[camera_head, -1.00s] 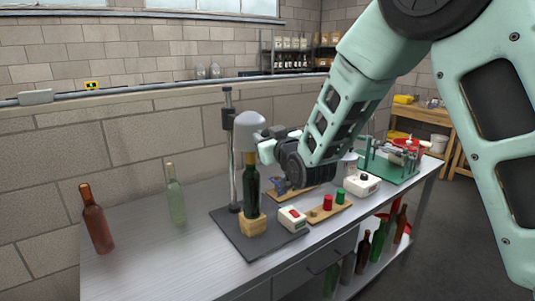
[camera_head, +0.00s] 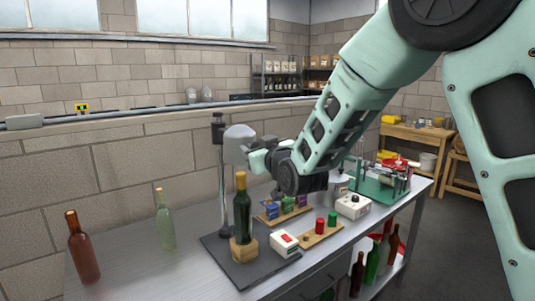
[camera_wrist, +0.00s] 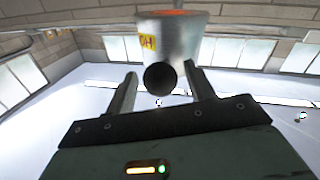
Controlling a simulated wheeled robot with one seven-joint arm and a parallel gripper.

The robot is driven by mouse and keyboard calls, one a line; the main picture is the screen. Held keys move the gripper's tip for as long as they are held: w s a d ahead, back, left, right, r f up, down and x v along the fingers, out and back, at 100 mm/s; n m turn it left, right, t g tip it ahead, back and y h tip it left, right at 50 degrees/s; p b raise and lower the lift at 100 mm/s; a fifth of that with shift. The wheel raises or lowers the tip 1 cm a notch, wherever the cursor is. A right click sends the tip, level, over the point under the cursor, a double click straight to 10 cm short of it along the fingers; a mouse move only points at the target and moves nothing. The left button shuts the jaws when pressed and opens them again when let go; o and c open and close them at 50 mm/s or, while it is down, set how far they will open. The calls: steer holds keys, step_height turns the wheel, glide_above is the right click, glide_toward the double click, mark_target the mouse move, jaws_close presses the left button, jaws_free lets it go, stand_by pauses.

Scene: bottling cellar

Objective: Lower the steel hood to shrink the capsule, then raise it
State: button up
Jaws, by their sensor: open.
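The steel hood (camera_head: 238,141) is a grey dome on an upright post (camera_head: 221,180). It stands above the green bottle (camera_head: 243,215), with a small gap to the gold capsule (camera_head: 240,181) on the bottle's neck. The bottle stands upright on a wooden block (camera_head: 243,250). My gripper (camera_head: 258,158) is at the right side of the hood. In the wrist view the hood (camera_wrist: 190,45) has an orange glow at its opening and a round black knob (camera_wrist: 160,79). The knob lies between the two spread fingers of my gripper (camera_wrist: 161,72), which looks open around it.
A white box with a red switch (camera_head: 284,243) stands right of the bottle. A brown bottle (camera_head: 83,250) and a clear green bottle (camera_head: 165,222) stand left, with bare bench between.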

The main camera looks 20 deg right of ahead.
steer(key=s+d+b, duration=0.2)
steer(key=s+b, duration=0.6)
steer(key=s, duration=0.9)
steer(key=s+a+f+n+g+y, duration=0.1)
steer(key=s+a+f+g, duration=0.4)
steer(key=f, duration=0.3)
steer(key=s+a+f+n+g+y, duration=0.1)
steer(key=s+a+f+n+g, duration=0.1)
steer(key=s+a+f+g, duration=0.45)
steer(key=s+d+f+g+h, duration=0.1)
steer(key=s+f+g, duration=0.2)
steer(key=s, duration=0.4)
steer(key=s+d+f+n+g+h, duration=0.1)
steer(key=s+d+f+g+h, duration=0.1)
steer(key=s+f, duration=0.3)
steer(key=shift+s+f+g+h, duration=0.3)
steer(key=shift+s+g, duration=0.35)
steer(key=shift+s, duration=0.2)
